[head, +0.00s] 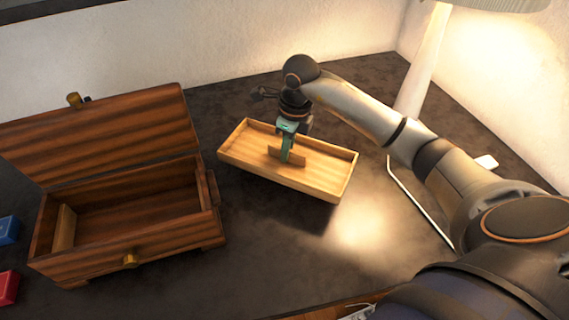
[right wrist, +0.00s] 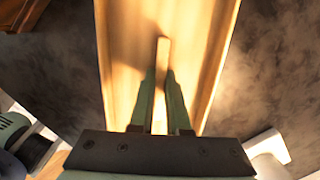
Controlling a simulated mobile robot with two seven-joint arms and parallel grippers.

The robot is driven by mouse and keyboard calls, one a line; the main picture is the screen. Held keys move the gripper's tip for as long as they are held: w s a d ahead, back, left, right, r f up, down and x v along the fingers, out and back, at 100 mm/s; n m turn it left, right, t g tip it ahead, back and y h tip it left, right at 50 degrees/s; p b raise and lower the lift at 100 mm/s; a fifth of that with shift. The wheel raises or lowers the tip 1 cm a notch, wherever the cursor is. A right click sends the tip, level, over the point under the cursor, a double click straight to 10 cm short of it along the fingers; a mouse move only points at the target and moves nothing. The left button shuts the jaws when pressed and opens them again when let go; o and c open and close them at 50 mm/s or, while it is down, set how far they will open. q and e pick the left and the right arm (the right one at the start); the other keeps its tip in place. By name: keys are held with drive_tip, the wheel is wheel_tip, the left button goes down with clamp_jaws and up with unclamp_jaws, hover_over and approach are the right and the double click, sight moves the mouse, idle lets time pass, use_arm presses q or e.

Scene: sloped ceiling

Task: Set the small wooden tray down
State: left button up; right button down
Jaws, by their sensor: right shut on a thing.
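The small wooden tray (head: 325,172) is a light, shallow rectangular box with an upright divider (head: 303,158) across its middle. It is in the middle of the head view, to the right of the dark wooden chest. My right gripper (head: 287,156) comes down into the tray and is shut on the divider, which also shows between the fingers (right wrist: 160,88) in the right wrist view. The tray looks close to level. I cannot tell whether its underside touches the table. My left gripper is not in view.
The dark wooden chest (head: 168,236) stands open at the left, its lid (head: 100,135) tipped back. A blue block (head: 8,231) and a red block (head: 8,288) lie at the left edge. A lit lamp (head: 425,60) stands behind my right arm. The dark tabletop (head: 290,250) in front is clear.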

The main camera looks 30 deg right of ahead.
sight(287, 165)
drive_tip(key=shift+f, duration=2.75)
drive_tip(key=shift+f, duration=0.2)
drive_tip(key=c, duration=0.9)
unclamp_jaws()
drive_tip(key=r, duration=0.8)
drive_tip(key=s+r, duration=0.1)
drive_tip(key=r, duration=0.3)
drive_tip(key=shift+d+r, duration=0.2)
drive_tip(key=shift+d, duration=0.2)
